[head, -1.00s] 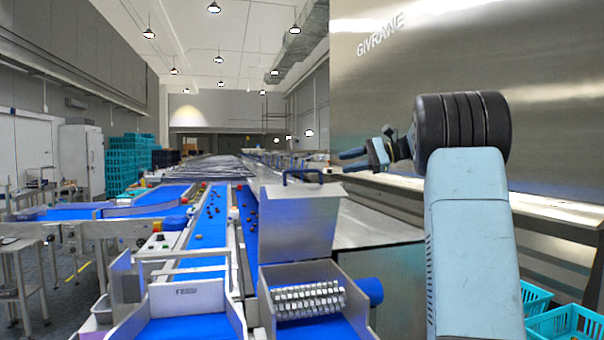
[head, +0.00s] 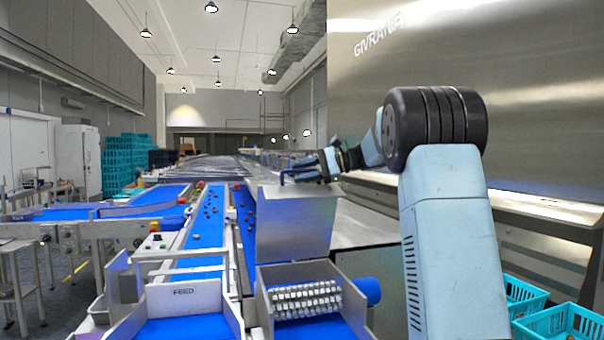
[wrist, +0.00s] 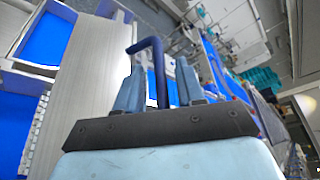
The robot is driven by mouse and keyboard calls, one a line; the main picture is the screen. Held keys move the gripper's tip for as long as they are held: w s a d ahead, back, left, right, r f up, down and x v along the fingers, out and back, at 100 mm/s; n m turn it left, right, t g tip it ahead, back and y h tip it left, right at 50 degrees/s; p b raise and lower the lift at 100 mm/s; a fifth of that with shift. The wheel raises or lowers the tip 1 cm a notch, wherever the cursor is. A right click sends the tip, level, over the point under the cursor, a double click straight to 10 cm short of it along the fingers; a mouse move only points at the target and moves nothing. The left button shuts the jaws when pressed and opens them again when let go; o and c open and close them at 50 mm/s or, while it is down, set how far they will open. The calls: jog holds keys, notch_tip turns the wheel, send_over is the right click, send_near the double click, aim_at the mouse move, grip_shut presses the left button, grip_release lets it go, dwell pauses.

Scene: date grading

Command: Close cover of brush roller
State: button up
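The brush roller (head: 305,298), with pale bristle rows, lies exposed in its metal housing at the front of the line. Its grey metal cover (head: 293,228) stands raised behind and above it. A dark blue bar handle (head: 284,176) sits on the cover's top edge; it also shows in the wrist view (wrist: 158,58). My gripper (head: 318,166) is at the handle, above the cover. In the wrist view my gripper's fingers (wrist: 160,66) are apart, with one leg of the handle between them and gaps on both sides. The fingertips are partly hidden in the head view.
Blue conveyor belts (head: 208,222) with scattered dates run back to the left of the cover. A blue cylinder (head: 367,291) sticks out right of the roller housing. Turquoise crates (head: 562,322) stand at lower right. A large steel wall (head: 540,100) rises behind my arm.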

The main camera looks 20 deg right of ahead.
jog(key=shift+a, duration=0.2)
grip_shut()
dwell(0.3)
